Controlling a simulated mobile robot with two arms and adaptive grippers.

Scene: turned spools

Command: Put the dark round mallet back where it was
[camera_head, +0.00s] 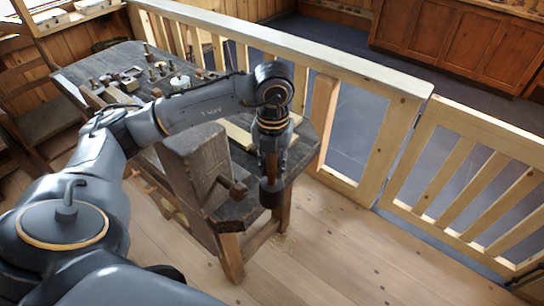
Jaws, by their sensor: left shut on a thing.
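My left gripper (271,150) is shut on the dark round mallet (271,192). The mallet hangs upright, its handle running up into the jaws and its dark round head at the bottom. In the picture it shows in front of the near right end of the dark workbench (246,205), close to the wooden vise's screw handle. I cannot tell whether the head touches the bench. The fingertips are small and partly hidden by the wrist. My right gripper is not in view.
A tall worn wooden vise jaw (190,165) stands at the bench's near end, left of the mallet. Several small turned pieces and tools (150,75) lie at the far end. A pale wooden railing (330,70) runs behind the bench. The plank floor (340,250) at right is clear.

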